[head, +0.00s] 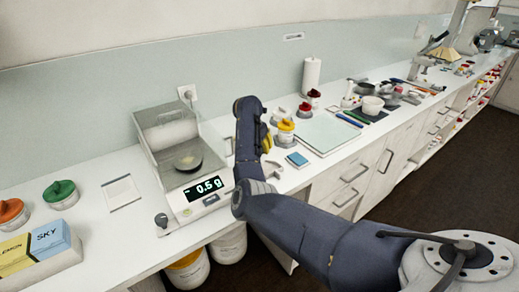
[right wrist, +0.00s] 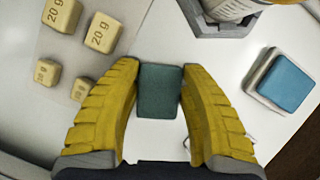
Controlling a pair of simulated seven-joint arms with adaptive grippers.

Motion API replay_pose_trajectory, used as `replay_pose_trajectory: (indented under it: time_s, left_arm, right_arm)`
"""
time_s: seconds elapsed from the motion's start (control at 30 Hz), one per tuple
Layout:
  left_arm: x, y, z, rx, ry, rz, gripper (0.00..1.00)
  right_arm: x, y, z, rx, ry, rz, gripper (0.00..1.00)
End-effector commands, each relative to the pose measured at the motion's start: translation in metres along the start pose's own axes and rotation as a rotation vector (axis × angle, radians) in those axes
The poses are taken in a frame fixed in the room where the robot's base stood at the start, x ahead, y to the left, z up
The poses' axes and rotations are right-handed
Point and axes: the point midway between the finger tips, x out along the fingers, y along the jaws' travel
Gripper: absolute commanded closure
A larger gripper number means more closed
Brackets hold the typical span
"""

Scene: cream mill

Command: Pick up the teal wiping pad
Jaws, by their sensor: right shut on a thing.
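The teal wiping pad (right wrist: 160,91) is a small dark-teal block between the two yellow fingers of my right gripper (right wrist: 161,88) in the right wrist view. The fingers touch it on both sides. How far it is above the white counter cannot be told. In the head view my right gripper (head: 266,138) is over the counter, right of the scale, and my own arm hides the pad. My left gripper is not in view.
A blue block (right wrist: 285,83) lies on a pale holder to the right; it also shows in the head view (head: 297,159). Several 20 g weights (right wrist: 104,32) lie at the left. A grey hexagonal holder (right wrist: 219,22) is close above.

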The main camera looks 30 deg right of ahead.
Motion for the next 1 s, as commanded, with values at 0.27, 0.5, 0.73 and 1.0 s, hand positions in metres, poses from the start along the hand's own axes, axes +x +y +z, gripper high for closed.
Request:
replay_pose_trajectory:
  time_s: [0.27,0.5,0.73,1.0]
  left_arm:
    - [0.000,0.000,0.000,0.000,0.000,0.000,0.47]
    - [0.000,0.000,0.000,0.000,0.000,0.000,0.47]
    - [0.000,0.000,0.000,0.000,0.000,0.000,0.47]
    - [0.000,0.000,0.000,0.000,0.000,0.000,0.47]
  right_arm:
    - [-0.007,0.000,0.003,0.000,0.000,0.001,0.74]
    - [-0.036,0.001,0.015,0.002,-0.002,0.003,0.74]
    - [-0.084,0.001,0.035,0.003,-0.002,0.004,0.74]
    - [-0.139,0.001,0.057,0.002,0.000,0.004,0.74]
